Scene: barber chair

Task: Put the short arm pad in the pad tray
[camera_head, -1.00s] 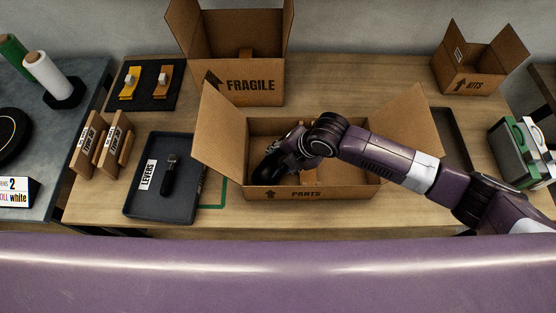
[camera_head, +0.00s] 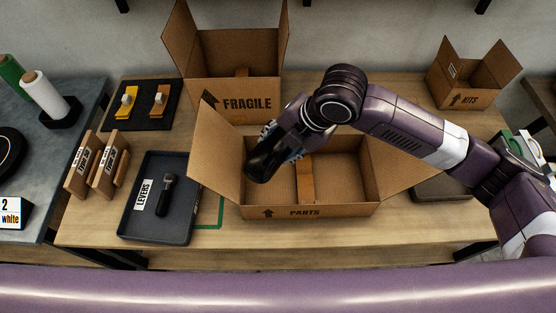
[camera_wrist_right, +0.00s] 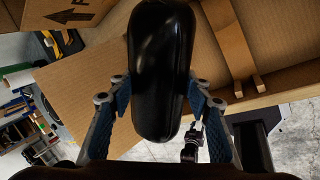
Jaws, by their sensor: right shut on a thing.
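My right gripper (camera_head: 284,140) is shut on a glossy black rounded pad (camera_head: 264,162). It holds the pad raised above the left part of the open PARTS box (camera_head: 340,209). In the right wrist view the pad (camera_wrist_right: 160,65) sits upright between the blue fingers of the right gripper (camera_wrist_right: 160,95). I cannot tell from its shape alone whether this is the short arm pad. A dark tray (camera_head: 440,188) at the right of the box is mostly hidden by my arm and a box flap; no label shows on it. My left gripper is not in view.
The LEVERS tray (camera_head: 135,225) holds a lever (camera_head: 166,195), left of the PARTS box. The FRAGILE box (camera_head: 240,95) stands behind, and the KITS box (camera_head: 470,80) at the back right. A wooden brown piece (camera_head: 305,180) is inside the PARTS box.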

